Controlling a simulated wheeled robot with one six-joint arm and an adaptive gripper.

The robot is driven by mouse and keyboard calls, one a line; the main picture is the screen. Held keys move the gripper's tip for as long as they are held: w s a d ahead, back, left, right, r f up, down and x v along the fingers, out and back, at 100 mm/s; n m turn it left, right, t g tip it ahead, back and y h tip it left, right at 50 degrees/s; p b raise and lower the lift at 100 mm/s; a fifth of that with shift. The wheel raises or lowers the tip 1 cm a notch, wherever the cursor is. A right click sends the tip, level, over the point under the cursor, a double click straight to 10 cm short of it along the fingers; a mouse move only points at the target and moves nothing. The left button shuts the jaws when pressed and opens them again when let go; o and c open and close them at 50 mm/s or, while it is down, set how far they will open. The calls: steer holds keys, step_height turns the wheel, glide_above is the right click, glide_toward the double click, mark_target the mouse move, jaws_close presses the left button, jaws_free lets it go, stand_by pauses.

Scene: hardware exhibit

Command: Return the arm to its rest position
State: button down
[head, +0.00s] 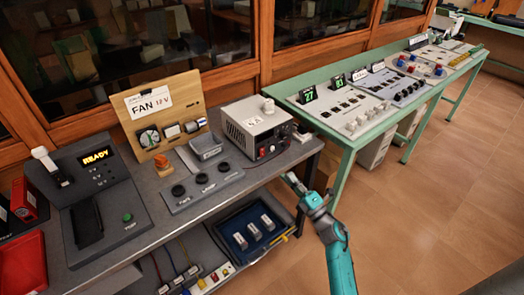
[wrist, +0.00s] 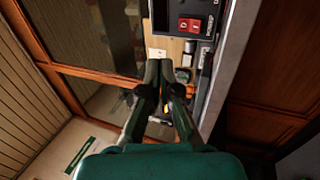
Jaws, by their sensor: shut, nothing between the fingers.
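My arm (head: 341,262) is teal and reaches up from the lower right of the head view. My gripper (head: 291,179) is at its far end, over the floor just in front of the grey bench's right end. It is apart from the bench and the green table in that view. In the wrist view my gripper (wrist: 165,66) has its dark fingers together, with nothing held between them.
The grey bench (head: 205,208) holds a power supply (head: 256,128), a FAN board (head: 155,105) and a READY console (head: 100,190). A blue tray (head: 236,243) sits on its lower shelf. A green table (head: 343,145) carries panels. The tiled floor (head: 430,190) at right is clear.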

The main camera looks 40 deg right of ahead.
steer(key=s+a+f+m+g+h, duration=0.25)
steer(key=s+a+m, duration=0.85)
steer(key=s+a, duration=0.8)
steer(key=s+a+r+m+g+y, duration=0.1)
steer(key=s+a+r+m+g, duration=0.1)
steer(key=s, duration=0.8)
steer(key=s+a+r+m+g, duration=0.2)
steer(key=s+a+r+m, duration=0.2)
steer(key=s, duration=0.7)
steer(key=shift+s+a+m+g+y, duration=0.15)
steer(key=shift+s+m+g+y, duration=0.15)
steer(key=shift+m, duration=0.4)
